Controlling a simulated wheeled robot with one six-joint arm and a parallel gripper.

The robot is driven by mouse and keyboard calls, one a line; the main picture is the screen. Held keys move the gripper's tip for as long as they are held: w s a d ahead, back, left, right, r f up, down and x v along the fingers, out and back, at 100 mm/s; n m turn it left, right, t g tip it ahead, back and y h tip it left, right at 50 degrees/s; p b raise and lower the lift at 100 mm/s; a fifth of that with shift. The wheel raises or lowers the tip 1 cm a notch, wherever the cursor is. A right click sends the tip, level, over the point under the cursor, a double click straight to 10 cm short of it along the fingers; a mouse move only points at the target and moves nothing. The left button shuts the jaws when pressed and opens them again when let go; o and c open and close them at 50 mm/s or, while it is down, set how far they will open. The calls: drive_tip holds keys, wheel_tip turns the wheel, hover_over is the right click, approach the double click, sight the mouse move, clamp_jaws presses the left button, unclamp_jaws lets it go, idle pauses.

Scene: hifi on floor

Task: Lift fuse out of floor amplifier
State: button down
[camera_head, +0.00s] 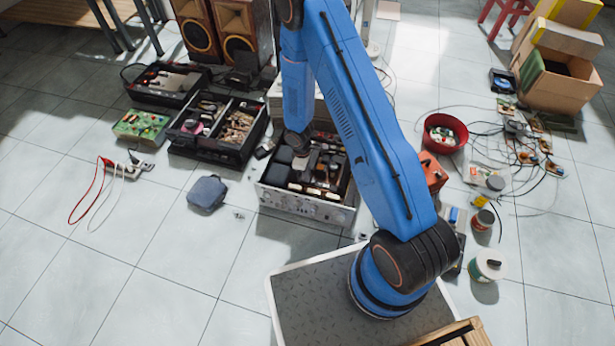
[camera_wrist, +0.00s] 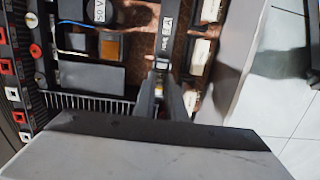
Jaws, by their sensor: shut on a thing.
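The open amplifier (camera_head: 305,205) sits on the floor at the middle of the head view, its silver front panel facing me and its inside exposed. In the wrist view its inside shows a brown board (camera_wrist: 145,45), capacitors and a black labelled part (camera_wrist: 168,32). My gripper (camera_wrist: 160,90) points down into the amplifier, its two narrow fingers close together. It is shut on a small pale, yellowish piece, apparently the fuse (camera_wrist: 160,87), mostly hidden between the fingers. I cannot tell whether the fuse still touches its seat. In the head view my wrist hides the fingertips.
A parts case (camera_head: 215,150) and a green circuit board (camera_head: 141,126) lie left of the amplifier. A blue-grey pouch (camera_head: 207,192) is at front left. A red bowl (camera_head: 445,133) and loose cables are at right.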

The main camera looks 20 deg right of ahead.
wheel_tip(320, 180, up, 15)
idle(1.5)
